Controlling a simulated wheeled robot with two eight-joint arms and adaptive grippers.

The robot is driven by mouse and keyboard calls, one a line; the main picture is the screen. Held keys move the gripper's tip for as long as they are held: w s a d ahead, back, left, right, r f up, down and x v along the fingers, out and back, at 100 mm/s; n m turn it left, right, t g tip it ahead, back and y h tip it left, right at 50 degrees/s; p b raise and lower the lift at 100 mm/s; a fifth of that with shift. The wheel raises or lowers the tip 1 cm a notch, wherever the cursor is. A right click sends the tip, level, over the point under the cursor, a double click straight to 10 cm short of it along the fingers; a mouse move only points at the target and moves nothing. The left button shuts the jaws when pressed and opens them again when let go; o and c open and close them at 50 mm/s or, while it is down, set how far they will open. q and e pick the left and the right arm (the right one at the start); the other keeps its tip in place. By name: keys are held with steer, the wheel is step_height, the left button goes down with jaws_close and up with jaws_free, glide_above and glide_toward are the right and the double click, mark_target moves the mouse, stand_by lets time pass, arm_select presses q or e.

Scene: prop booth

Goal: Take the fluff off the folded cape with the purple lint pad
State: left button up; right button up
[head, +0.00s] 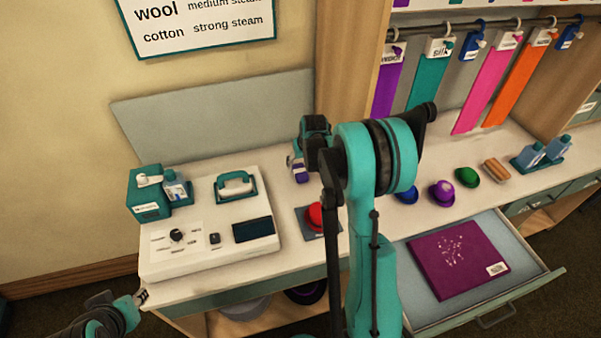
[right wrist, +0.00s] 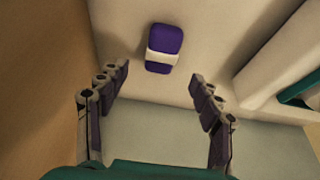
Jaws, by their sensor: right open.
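The purple lint pad (right wrist: 164,48) with a white band lies on the counter in the right wrist view, just beyond and between my right fingertips. In the head view the purple lint pad (head: 300,170) shows beside my right gripper, partly hidden by it. My right gripper (right wrist: 158,88) is open and empty, its fingers apart and not touching the pad. The folded purple cape (head: 447,262) lies flat in an open drawer, with pale fluff specks (head: 455,248) and a white label on it. My left gripper (head: 140,296) is at the lower left by the counter's front edge; its jaw state is unclear.
A white control panel (head: 160,262) with a steamer in a teal cradle (head: 236,186) fills the left counter. The drawer (head: 530,285) juts out at the right. Coloured fabric strips (head: 430,82) hang behind.

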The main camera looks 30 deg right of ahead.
mark_target(301, 171)
steer(key=shift+b+x, duration=0.3)
steer(key=shift+x, duration=0.9)
steer(key=x, duration=0.1)
steer(key=b+x, duration=0.1)
steer(key=x, duration=0.1)
steer(key=b+x, duration=0.1)
steer(key=shift+s+a+f, duration=0.15)
steer(key=shift+s+f, duration=0.1)
steer(key=shift+f, duration=0.05)
steer(key=shift+w+f, duration=0.1)
steer(key=shift+f, duration=0.1)
steer(key=shift+r, duration=0.15)
steer(key=c, duration=1.3)
